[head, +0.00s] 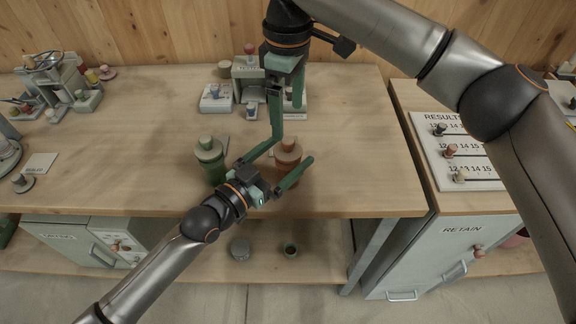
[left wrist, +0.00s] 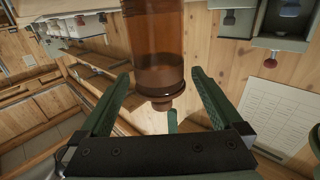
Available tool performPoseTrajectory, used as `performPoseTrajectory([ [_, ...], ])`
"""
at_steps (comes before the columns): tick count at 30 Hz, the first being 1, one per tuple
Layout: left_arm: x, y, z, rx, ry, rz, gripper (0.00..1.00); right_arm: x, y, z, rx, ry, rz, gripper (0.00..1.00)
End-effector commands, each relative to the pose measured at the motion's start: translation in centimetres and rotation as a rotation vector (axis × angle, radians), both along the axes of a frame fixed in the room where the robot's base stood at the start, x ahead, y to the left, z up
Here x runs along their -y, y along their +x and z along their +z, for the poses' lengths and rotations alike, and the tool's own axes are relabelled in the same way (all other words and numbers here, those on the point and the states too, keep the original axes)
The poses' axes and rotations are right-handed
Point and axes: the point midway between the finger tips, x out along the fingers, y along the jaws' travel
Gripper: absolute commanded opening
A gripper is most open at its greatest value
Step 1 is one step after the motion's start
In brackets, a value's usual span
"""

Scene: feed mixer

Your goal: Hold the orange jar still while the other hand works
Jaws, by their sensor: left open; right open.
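The orange jar (head: 289,158) stands upright near the front edge of the wooden bench. My left gripper (head: 295,150) is open, with one finger on each side of the jar. In the left wrist view the brown-orange jar (left wrist: 157,45) shows between and beyond the spread green fingertips (left wrist: 160,77), with a visible gap on both sides. My right gripper (head: 287,112) is open and empty, pointing down above and behind the jar. The left gripper hides part of the jar's lower side in the head view.
A green jar (head: 210,160) stands just left of the orange jar, close to my left gripper. A grey tester (head: 247,68) with small knobs is at the back. A results board (head: 455,150) lies on the right cabinet. The bench right of the jar is clear.

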Motion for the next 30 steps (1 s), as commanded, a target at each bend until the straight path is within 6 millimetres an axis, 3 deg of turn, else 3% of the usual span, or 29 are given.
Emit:
performPoseTrajectory([
  [12, 0.53, 0.57, 0.01, 0.000, 0.000, 0.000, 0.99, -0.01, 0.00, 0.01, 0.000, 0.000, 0.000, 0.97],
  [30, 0.51, 0.55, -0.01, 0.000, 0.000, 0.000, 0.31, 0.00, 0.00, 0.00, 0.000, 0.000, 0.000, 0.97],
])
